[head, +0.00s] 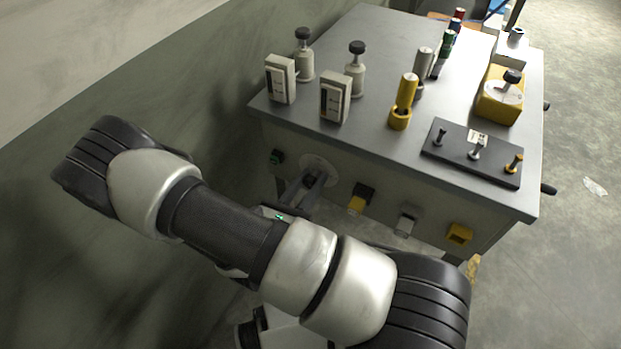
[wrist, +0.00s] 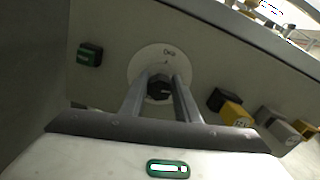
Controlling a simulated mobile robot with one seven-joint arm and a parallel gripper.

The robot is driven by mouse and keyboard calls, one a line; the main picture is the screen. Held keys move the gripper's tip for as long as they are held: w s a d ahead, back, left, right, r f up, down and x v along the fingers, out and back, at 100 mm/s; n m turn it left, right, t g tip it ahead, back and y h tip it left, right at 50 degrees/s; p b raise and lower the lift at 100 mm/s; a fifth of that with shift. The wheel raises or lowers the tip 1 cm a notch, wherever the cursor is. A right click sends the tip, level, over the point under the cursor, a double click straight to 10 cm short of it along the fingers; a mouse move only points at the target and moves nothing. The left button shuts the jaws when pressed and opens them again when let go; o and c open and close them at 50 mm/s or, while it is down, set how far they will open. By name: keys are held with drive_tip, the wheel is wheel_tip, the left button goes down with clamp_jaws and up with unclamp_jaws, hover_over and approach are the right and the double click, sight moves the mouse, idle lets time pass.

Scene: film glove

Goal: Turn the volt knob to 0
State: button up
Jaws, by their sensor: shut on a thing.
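The volt knob (wrist: 159,88) is a small dark knob on a round pale dial plate (wrist: 148,58) on the front panel. In the wrist view my gripper (wrist: 160,85) has one finger on each side of the knob and is shut on it. Part of the dial's lettering shows above the knob; the lower part of the dial is hidden by the fingers. In the head view the dial plate (head: 316,162) shows at the left of the panel, with my gripper (head: 315,182) against it. I cannot read the knob's setting.
A green socket (wrist: 90,54) is left of the dial. A yellow plug (wrist: 234,113), a grey plug (wrist: 279,126) and another yellow block (head: 459,234) are to the right. The grey bench top (head: 350,45) holds switches, posts and cylinders. A wall stands close on the left.

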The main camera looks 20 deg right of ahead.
drive_tip(key=n+p, duration=0.2)
drive_tip(key=n, duration=0.2)
drive_tip(key=shift+n, duration=0.3)
drive_tip(key=n+p, duration=0.1)
drive_tip(key=n, duration=0.2)
drive_tip(key=shift+n, duration=0.4)
drive_tip(key=n+p, duration=0.1)
drive_tip(key=n, duration=0.2)
drive_tip(key=shift+f+n+p, duration=0.15)
drive_tip(key=shift+n+p, duration=0.25)
drive_tip(key=shift+n, duration=1.6)
drive_tip(key=o, duration=1)
drive_tip(key=shift+o, duration=0.2)
drive_tip(key=shift+a, duration=0.1)
drive_tip(key=v, duration=1.7)
drive_tip(key=shift+s, duration=0.2)
